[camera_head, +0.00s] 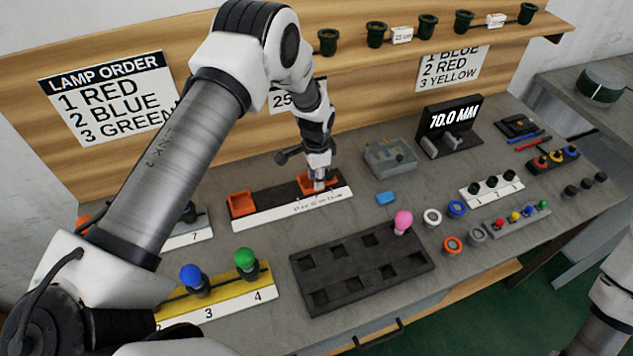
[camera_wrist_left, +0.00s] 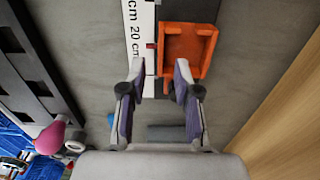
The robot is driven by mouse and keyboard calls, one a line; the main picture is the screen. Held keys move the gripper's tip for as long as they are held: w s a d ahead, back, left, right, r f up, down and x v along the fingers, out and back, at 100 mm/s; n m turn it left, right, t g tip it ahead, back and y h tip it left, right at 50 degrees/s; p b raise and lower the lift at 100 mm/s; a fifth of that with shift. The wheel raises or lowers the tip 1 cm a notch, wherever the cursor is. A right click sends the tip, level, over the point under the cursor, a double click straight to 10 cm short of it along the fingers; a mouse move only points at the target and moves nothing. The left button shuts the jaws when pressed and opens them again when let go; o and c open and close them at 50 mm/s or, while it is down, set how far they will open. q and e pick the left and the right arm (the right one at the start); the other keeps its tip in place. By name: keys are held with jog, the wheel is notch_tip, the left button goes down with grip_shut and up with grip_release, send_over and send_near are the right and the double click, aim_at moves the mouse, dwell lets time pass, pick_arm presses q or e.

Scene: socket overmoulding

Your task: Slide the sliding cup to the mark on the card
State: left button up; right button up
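The orange sliding cup (camera_head: 311,181) sits toward the right end of the black track with a white scale strip (camera_head: 300,210). In the wrist view the cup (camera_wrist_left: 205,45) is an open orange box beside the scale, with a small red pointer (camera_wrist_left: 151,45). My left gripper (camera_head: 319,184) points down at the cup. In the wrist view its fingers (camera_wrist_left: 160,75) are apart, one over the scale and one overlapping the cup's near corner; I cannot tell whether they touch. The card (camera_head: 283,99) on the back board shows "25", the rest hidden by my arm. My right gripper is out of view.
A second orange box (camera_head: 241,204) is at the track's left end. A black tray (camera_head: 335,290) with square pockets is in front. Bare bench lies between track and tray.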

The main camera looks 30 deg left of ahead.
aim_at(335, 186)
pick_arm(q)
notch_tip(335, 186, down, 2)
jog(key=shift+f, duration=0.2)
jog(key=shift+w+f, duration=0.1)
jog(key=shift+f, duration=0.2)
grip_shut()
jog(key=shift+w+d+f+b, duration=0.15)
jog(key=shift+b, duration=0.15)
jog(key=w+d+b, duration=0.3)
jog(key=shift+w+f+b, duration=0.1)
jog(key=shift+b, duration=0.3)
jog(key=shift+w+d+r, duration=0.15)
jog(key=shift+w+r, duration=0.05)
jog(key=shift+r, duration=0.15)
grip_release()
jog(key=shift+w, duration=0.1)
